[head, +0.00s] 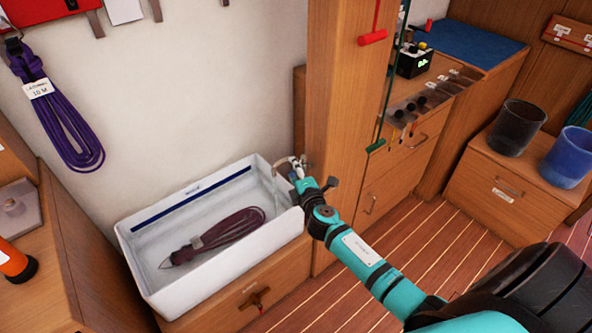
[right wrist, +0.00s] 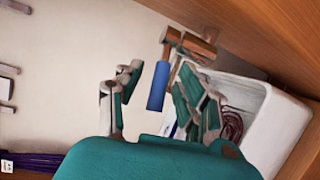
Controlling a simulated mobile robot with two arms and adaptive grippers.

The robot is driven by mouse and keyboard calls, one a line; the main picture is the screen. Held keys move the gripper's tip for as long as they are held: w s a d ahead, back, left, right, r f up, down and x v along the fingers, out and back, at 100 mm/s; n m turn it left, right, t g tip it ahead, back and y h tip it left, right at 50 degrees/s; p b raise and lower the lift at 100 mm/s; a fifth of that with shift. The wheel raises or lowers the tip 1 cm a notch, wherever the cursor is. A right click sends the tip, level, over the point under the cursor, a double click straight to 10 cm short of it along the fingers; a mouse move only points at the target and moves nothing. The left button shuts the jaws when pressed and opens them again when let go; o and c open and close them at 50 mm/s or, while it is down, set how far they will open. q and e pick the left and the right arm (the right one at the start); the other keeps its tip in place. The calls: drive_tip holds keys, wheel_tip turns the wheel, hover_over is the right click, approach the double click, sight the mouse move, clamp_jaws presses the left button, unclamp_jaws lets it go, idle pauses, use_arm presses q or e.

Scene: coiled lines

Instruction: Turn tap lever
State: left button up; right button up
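The tap (right wrist: 192,45) shows in the right wrist view as a brown, metallic-looking fitting near the wooden post. A blue lever (right wrist: 158,86) hangs beside it. My right gripper (right wrist: 155,76) is open, with its two fingers on either side of the blue lever. I see a gap to the left finger; whether the right finger touches cannot be told. In the head view my right gripper (head: 295,172) is at the right end of the white basin (head: 140,262), by the post, and largely hides the tap. My left gripper is not in view.
A dark purple coiled line (head: 228,230) lies in the basin. The wooden post (head: 335,110) stands close by my right gripper. A purple coil (head: 70,130) hangs on the wall at left. Two bins, one black (head: 517,128) and one blue (head: 568,160), stand at right.

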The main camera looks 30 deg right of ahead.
drive_tip(key=shift+s, duration=0.1)
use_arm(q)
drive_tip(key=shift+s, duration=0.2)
use_arm(e)
drive_tip(key=v, duration=1.1)
drive_tip(key=shift+s+a, duration=0.15)
drive_tip(key=shift+s, duration=0.25)
drive_tip(key=shift+r, duration=0.1)
